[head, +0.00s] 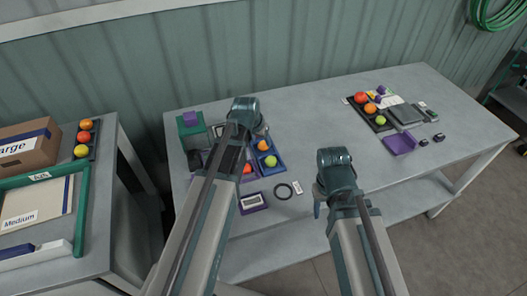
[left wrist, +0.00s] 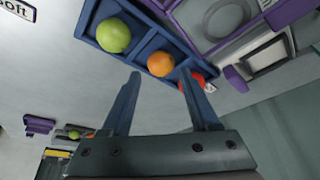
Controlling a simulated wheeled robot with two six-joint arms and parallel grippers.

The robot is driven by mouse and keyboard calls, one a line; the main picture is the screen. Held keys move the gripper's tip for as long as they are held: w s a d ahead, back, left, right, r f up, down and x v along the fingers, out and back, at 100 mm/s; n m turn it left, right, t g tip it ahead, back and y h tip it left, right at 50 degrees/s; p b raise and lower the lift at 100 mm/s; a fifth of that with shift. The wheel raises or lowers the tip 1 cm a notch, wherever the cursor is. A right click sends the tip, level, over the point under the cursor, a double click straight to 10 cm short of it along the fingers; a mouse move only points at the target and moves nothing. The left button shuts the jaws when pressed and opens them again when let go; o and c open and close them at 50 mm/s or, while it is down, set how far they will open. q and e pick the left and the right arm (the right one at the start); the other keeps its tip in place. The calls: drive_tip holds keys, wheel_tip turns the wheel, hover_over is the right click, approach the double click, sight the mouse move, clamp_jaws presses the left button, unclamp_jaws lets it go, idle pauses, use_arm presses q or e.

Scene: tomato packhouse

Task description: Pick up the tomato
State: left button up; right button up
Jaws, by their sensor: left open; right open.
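In the head view, an orange tomato (head: 263,145) and a yellow-green tomato (head: 271,161) sit in a blue tray (head: 280,167). A red tomato (head: 247,168) shows beside my left arm. The left wrist view shows a yellow-green tomato (left wrist: 113,35), an orange tomato (left wrist: 160,63) and a partly hidden red tomato (left wrist: 187,84) along a blue divided tray (left wrist: 134,50). My left gripper (left wrist: 160,75) is open and empty; its fingertips appear around the orange tomato's near side, contact unclear. My right gripper (head: 317,208) is open, mostly hidden under its arm, over the table's front edge.
A purple box (head: 253,203) is in front. At the table's right, another tray holds tomatoes near a purple bin (head: 400,144). The table middle is clear.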

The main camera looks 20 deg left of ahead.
sight(263, 144)
use_arm(q)
drive_tip(key=b+x, duration=0.4)
drive_tip(key=x, duration=0.1)
drive_tip(key=shift+w+f+b, duration=0.1)
drive_tip(key=shift+f+b, duration=0.05)
drive_tip(key=shift+b, duration=0.25)
drive_tip(key=c, duration=0.6)
drive_tip(key=shift+o, duration=0.2)
drive_tip(key=shift+r+p, duration=0.3)
